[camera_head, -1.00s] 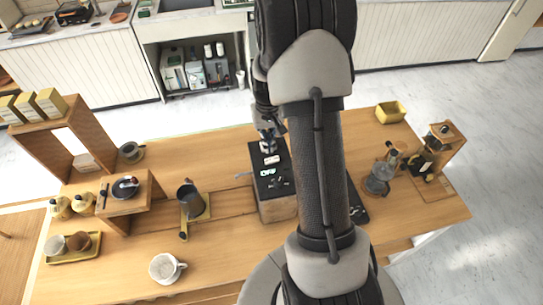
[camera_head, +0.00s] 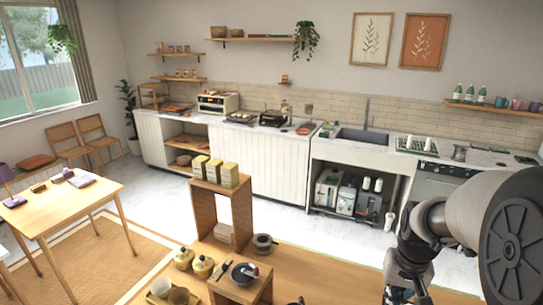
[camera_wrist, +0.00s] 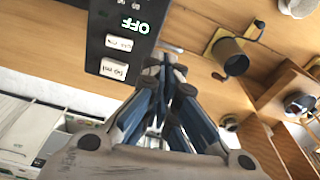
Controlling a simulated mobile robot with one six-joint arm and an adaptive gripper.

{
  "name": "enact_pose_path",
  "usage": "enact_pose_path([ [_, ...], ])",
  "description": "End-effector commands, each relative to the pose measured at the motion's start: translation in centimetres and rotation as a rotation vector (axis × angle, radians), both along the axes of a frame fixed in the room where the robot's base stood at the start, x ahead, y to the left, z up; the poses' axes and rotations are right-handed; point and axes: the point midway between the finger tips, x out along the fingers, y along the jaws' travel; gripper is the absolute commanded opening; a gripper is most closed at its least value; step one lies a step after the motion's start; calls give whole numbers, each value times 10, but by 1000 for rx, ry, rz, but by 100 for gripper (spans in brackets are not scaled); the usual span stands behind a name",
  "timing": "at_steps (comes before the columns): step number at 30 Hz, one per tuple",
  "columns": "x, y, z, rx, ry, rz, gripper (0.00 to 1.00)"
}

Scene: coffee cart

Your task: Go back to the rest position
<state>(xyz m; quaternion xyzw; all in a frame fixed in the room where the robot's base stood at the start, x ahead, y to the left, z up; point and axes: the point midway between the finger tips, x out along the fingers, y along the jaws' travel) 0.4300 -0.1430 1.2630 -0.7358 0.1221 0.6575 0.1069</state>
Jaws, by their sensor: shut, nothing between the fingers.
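My gripper (camera_wrist: 165,68) is shut and empty in the wrist view, its blue-grey fingers together. Beside the fingertips is a black scale (camera_wrist: 98,48) with a lit "OFF" display. The gripper appears apart from it, though the exact gap is hard to judge. In the head view my arm comes in at the lower right, and the fingertips are not clearly shown there.
The wooden cart top (camera_head: 345,287) shows at the bottom, with a wooden shelf (camera_head: 203,207) bearing yellow boxes. A white-fronted counter (camera_head: 265,165) lies behind, with clear floor between.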

Motion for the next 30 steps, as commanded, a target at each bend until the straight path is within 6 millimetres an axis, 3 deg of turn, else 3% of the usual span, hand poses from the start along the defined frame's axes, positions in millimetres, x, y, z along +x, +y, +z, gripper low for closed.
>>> enact_pose_path([
  [3, -24, 35, 6, -17, -55, 60, 0],
  [8, -65, 74, 11, -33, -119, 134, 0],
  [15, -135, 120, -9, -46, -218, 241, 0],
  [21, -176, 138, -34, -48, -274, 303, 0],
  [30, -190, 143, -40, -47, -292, 323, 0],
])
